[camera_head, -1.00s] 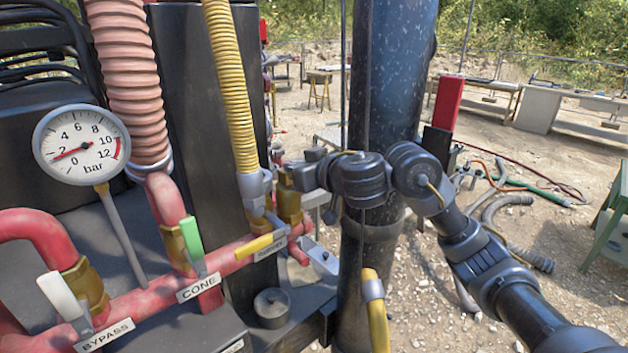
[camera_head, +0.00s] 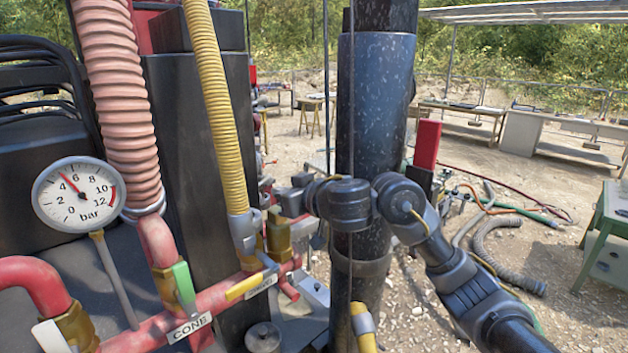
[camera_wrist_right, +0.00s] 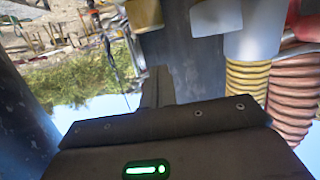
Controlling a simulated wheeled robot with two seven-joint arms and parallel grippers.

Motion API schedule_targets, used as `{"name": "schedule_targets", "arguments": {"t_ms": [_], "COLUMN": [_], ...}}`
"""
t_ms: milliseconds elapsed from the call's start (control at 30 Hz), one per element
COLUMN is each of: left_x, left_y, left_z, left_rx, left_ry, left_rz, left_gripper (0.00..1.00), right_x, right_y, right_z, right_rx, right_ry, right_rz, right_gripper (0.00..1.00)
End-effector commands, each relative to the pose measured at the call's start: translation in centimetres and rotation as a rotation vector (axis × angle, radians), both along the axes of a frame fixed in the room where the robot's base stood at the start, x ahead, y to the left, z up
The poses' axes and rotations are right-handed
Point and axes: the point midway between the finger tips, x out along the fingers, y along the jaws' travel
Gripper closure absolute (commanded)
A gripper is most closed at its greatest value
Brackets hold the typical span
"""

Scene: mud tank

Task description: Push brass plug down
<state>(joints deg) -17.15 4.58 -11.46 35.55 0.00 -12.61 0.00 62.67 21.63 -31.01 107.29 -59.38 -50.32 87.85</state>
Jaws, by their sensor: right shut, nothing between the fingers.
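A brass fitting (camera_head: 278,238), likely the brass plug, stands upright at the right end of the red pipe, just right of the yellow hose's coupling. My right gripper (camera_head: 290,197) is shut and empty, just above and right of this fitting's top. I cannot tell whether they touch. My left gripper is not in view.
The yellow hose (camera_head: 212,105), pink hose (camera_head: 118,95) and a yellow valve handle (camera_head: 246,285) crowd the left side. A thick dark pole (camera_head: 372,110) stands behind my right arm.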

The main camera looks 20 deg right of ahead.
Motion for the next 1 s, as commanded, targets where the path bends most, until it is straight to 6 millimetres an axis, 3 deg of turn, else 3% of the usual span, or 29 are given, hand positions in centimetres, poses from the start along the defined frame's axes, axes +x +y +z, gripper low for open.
{"name": "schedule_targets", "arguments": {"t_ms": [200, 400, 600, 1000], "left_x": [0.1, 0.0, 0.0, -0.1], "left_y": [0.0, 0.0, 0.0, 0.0], "left_z": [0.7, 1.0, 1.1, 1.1], "left_rx": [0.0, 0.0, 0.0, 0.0], "left_ry": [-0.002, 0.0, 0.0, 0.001], "left_rz": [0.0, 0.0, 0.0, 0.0], "left_gripper": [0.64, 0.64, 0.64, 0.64], "right_x": [-4.4, -7.2, -8.4, -8.6], "right_y": [-2.4, -3.9, -4.5, -4.5], "right_z": [1.6, 2.3, 2.5, 2.3], "right_rx": [-0.003, -0.002, -0.001, 0.002], "right_ry": [-0.007, -0.006, -0.003, 0.0], "right_rz": [0.0, 0.001, 0.0, 0.002], "right_gripper": [1.0, 1.0, 1.0, 1.0]}}
